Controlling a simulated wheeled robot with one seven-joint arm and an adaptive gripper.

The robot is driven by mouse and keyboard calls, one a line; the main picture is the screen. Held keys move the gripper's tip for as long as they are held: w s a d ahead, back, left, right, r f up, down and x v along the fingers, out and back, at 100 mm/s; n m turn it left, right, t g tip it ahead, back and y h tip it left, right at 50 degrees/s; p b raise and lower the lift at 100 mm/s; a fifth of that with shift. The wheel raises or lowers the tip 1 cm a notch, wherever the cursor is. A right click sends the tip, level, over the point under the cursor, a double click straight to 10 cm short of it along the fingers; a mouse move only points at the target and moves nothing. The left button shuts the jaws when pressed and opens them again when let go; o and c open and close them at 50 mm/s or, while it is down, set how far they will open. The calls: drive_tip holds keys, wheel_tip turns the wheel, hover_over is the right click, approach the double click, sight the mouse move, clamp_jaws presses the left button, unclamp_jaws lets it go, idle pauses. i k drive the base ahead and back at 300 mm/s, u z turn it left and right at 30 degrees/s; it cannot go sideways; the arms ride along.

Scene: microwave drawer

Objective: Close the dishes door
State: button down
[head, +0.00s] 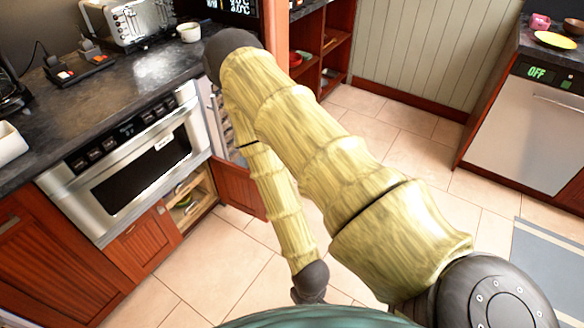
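A wooden cabinet door (238,187) below the counter stands open, swung out to the right over the floor. The open cabinet (203,190) beside it sits just right of the microwave's lower edge, and green and yellow dishes (184,201) lie inside. My arm passes in front of this area and hides part of the surroundings. Its dark far end is low in the picture, right of and nearer than the door, apart from it. The fingers of my gripper do not show; my own body covers the bottom edge.
A built-in steel microwave drawer (130,165) is shut. A toaster (130,20) and a white cup (189,32) stand on the dark counter (155,72). A dishwasher (527,132) at right is shut. Tiled floor (215,262) is clear left of my arm.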

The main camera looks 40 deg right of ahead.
sight(236, 189)
drive_tip(key=z, duration=2.05)
drive_tip(key=i, duration=3.7)
drive_tip(key=u, duration=3.75)
drive_tip(key=i, duration=0.55)
drive_tip(key=u, duration=0.05)
